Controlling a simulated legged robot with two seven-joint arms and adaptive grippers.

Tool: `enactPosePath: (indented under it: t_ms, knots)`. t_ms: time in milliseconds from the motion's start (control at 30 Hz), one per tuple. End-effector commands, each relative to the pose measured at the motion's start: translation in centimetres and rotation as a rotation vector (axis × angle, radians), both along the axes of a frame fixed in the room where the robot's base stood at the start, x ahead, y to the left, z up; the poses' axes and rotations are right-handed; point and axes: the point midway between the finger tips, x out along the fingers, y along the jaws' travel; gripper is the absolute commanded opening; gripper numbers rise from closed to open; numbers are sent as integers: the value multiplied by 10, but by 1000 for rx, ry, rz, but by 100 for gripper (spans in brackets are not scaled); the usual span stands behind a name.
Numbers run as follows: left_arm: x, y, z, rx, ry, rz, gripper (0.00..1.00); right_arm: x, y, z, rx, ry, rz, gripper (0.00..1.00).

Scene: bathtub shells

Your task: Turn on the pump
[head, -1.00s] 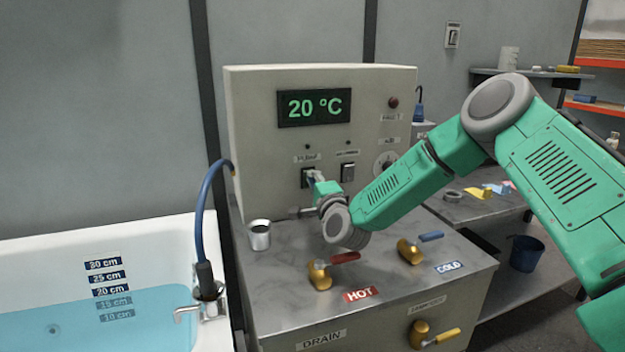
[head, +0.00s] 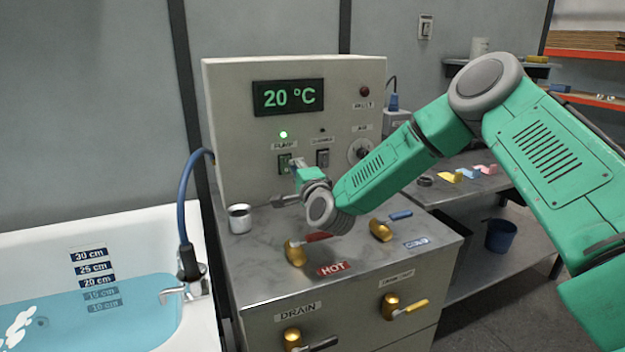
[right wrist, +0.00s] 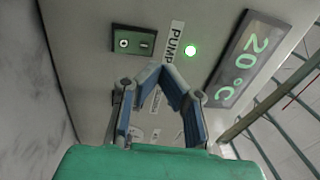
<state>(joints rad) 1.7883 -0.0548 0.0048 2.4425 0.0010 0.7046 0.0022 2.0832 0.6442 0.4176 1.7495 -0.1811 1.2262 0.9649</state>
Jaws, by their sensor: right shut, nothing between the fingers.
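The pump switch (head: 284,163) is a dark rocker on the front of the beige control box, under the PUMP label (head: 284,145). The green light (head: 283,134) above the label is lit. In the right wrist view the switch (right wrist: 133,40), the label (right wrist: 176,42) and the lit light (right wrist: 190,50) show clearly. My right gripper (head: 297,169) is beside the lower right of the switch, and I cannot tell if it touches. In the right wrist view its fingertips (right wrist: 162,72) meet, with nothing between them. My left gripper is not in view.
A second switch (head: 322,158) and a dial (head: 359,151) are to the right on the box. The tub (head: 195,325) with blue water is at left.

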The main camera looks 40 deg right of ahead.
Motion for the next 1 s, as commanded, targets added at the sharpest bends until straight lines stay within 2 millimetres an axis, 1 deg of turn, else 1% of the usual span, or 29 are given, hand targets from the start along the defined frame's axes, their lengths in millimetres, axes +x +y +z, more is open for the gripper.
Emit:
enactPosePath:
  t_ms: [167, 400, 500, 700, 1000]
  knots:
    - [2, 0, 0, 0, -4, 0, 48, -21, 3, 2, 4, 0, 0, 0]
    - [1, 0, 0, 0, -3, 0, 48, -63, 12, 9, 4, -2, -1, 0]
    - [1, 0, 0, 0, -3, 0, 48, -75, 16, 10, 3, -1, 0, 0]
    - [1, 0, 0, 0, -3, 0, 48, -85, 20, 12, 0, -2, -1, 0]
    - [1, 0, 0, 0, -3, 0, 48, -86, 18, 12, 1, -1, -1, 0]
